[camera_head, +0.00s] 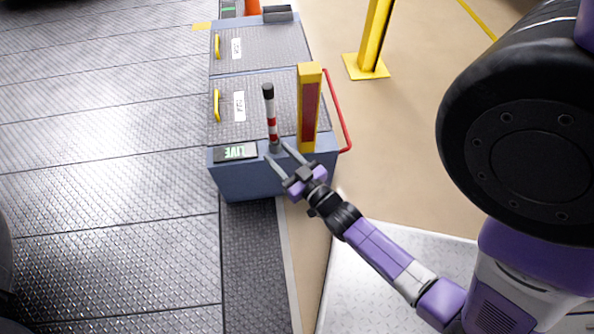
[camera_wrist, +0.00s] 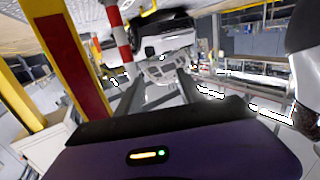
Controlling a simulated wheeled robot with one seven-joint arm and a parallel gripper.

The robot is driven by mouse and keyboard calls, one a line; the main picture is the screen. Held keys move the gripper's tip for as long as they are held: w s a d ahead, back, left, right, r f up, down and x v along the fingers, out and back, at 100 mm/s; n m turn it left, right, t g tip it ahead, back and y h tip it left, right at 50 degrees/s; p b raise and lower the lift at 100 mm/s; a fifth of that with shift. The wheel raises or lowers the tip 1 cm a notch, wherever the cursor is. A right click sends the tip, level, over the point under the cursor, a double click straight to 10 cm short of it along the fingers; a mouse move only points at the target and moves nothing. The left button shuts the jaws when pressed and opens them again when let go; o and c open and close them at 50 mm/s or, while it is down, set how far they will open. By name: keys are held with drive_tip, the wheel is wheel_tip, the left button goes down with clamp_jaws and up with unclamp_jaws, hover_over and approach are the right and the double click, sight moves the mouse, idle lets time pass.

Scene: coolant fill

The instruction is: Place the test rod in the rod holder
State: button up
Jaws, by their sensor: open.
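The test rod (camera_head: 271,118), red and white banded with a black top, stands upright on the front of the blue-grey cabinet. Its foot meets a small grey piece (camera_head: 275,147) that looks like the rod holder; how deep it sits is hidden. My gripper (camera_head: 278,150) is open, its two fingers reaching to either side of the rod's foot, without visible closing on it. In the wrist view the banded rod (camera_wrist: 118,32) rises near the left fingertip of my gripper (camera_wrist: 158,76), and the space between the fingers looks empty.
A yellow post with a red panel (camera_head: 310,110) stands close right of the rod. A red rail (camera_head: 338,110) runs along the cabinet's right side. A lit "LIVE" display (camera_head: 235,153) is at the front left. Lids with yellow handles (camera_head: 216,105) lie behind. A yellow bollard (camera_head: 374,40) stands farther back.

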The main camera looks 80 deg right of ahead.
drive_tip(key=s+a+r+n+y, duration=0.3)
drive_tip(key=s+a+r+y, duration=0.2)
drive_tip(key=a+r, duration=0.3)
drive_tip(key=s+a+r+n+t+y, duration=0.1)
drive_tip(key=s+a+r+n+y, duration=0.3)
drive_tip(key=a+r, duration=0.5)
drive_tip(key=s+a+y, duration=0.1)
drive_tip(key=s+a, duration=0.1)
drive_tip(key=a, duration=0.4)
drive_tip(key=shift+a+r, duration=0.3)
drive_tip(key=shift+a, duration=0.1)
drive_tip(key=shift+r, duration=0.1)
wheel_tip(320, 180, up, 20)
drive_tip(key=p, duration=2)
